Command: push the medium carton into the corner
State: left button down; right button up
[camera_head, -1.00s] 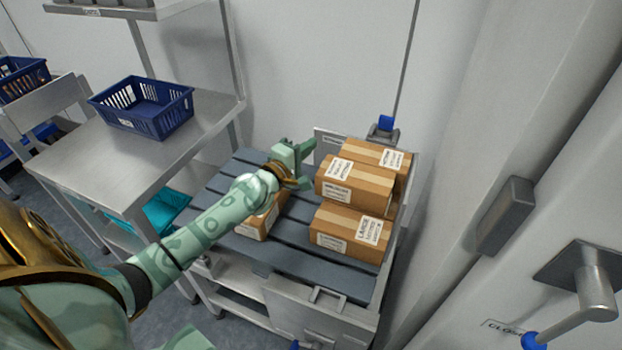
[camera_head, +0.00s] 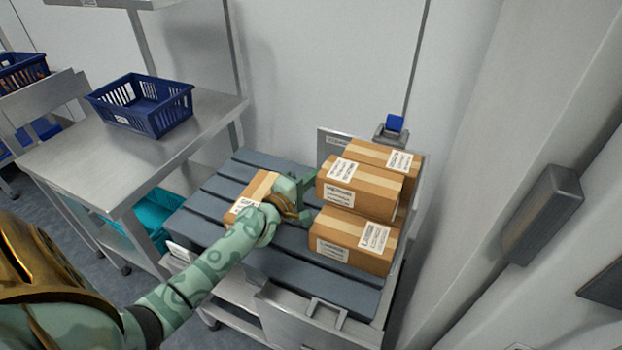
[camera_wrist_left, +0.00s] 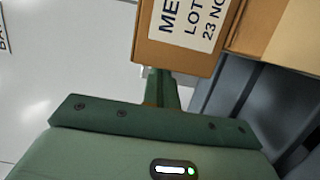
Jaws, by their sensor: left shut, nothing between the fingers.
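The medium carton (camera_head: 365,188) is a brown taped box among the cartons at the right of the slatted grey deck. A label beginning "ME" shows on it in the left wrist view (camera_wrist_left: 190,28). My left gripper (camera_head: 306,197) is shut and empty, at the left side of this carton in the head view. In the left wrist view its fingers (camera_wrist_left: 164,90) lie at the carton's lower edge; I cannot tell whether they touch. The corner lies at the far right of the deck, beside a raised metal end plate (camera_head: 328,147). My right gripper is not in view.
The large carton (camera_head: 350,240) sits in front of the medium one, and another carton (camera_head: 388,158) behind it. A further carton (camera_head: 262,186) lies left on the deck (camera_head: 218,192), partly behind my arm. A steel table (camera_head: 85,150) with a blue basket (camera_head: 140,105) stands left.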

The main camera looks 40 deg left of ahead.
aim_at(318, 187)
pick_arm(q)
jog(key=shift+w+d, duration=0.2)
jog(key=shift+d, duration=0.65)
jog(key=shift+w+d, duration=0.2)
jog(key=shift+d, duration=0.6)
